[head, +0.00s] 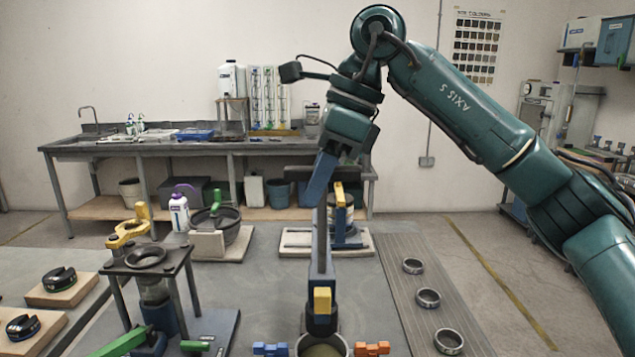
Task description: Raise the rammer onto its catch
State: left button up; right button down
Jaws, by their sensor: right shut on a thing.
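The rammer (321,253) is a tall dark upright shaft in the middle of the head view. A yellow block (322,300) is on its lower part, and its dark round foot (321,322) is just above or in the mouth of a round metal mould (322,346) at the bottom edge. My right gripper (319,198) comes down from above and is shut on the upper end of the rammer. The blue fingers hide the grip itself. I cannot make out the catch with certainty. My left gripper is not in view.
A stand with a funnel (146,256) is at the left. Several metal rings lie on the ribbed mat (420,270) at the right. A blue-and-yellow device (345,236) stands close behind the rammer.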

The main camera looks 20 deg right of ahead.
jog(key=shift+r, duration=0.3)
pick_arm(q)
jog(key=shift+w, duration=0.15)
pick_arm(e)
jog(key=c, duration=1.7)
grip_release()
jog(key=o, duration=0.3)
jog(key=shift+f, duration=0.1)
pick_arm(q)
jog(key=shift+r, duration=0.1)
pick_arm(e)
jog(key=shift+o, duration=0.2)
pick_arm(q)
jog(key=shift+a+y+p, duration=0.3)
jog(key=shift+p, duration=0.5)
pick_arm(e)
jog(key=v, duration=1.3)
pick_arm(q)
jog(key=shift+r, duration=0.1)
